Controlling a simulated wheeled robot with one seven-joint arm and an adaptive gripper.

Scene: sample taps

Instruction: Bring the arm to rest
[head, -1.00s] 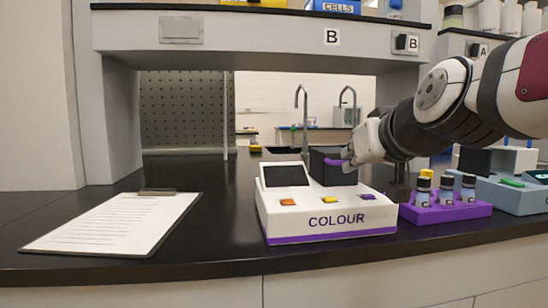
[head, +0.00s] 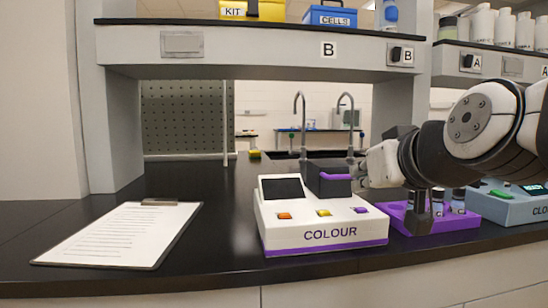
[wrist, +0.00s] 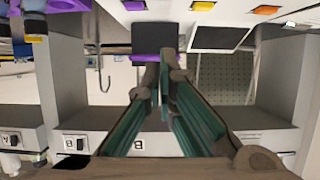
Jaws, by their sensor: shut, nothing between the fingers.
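My gripper (head: 360,172) is shut and empty, just right of the dark lidded block on the white COLOUR device (head: 328,236). The block has a purple strip (head: 336,177) on its front. In the head view I cannot tell whether the fingertips touch it. In the wrist view the shut fingers (wrist: 167,58) point at the dark block (wrist: 150,38) and overlap its purple strip. My arm reaches in from the right, over the purple rack (head: 400,221), and hides part of it.
Several capped vials (head: 458,201) stand in the rack. A teal-grey device (head: 508,206) is at the right. A clipboard (head: 120,233) lies at the left. A shelf (head: 255,52) spans above the dark bench. The bench between clipboard and COLOUR device is clear.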

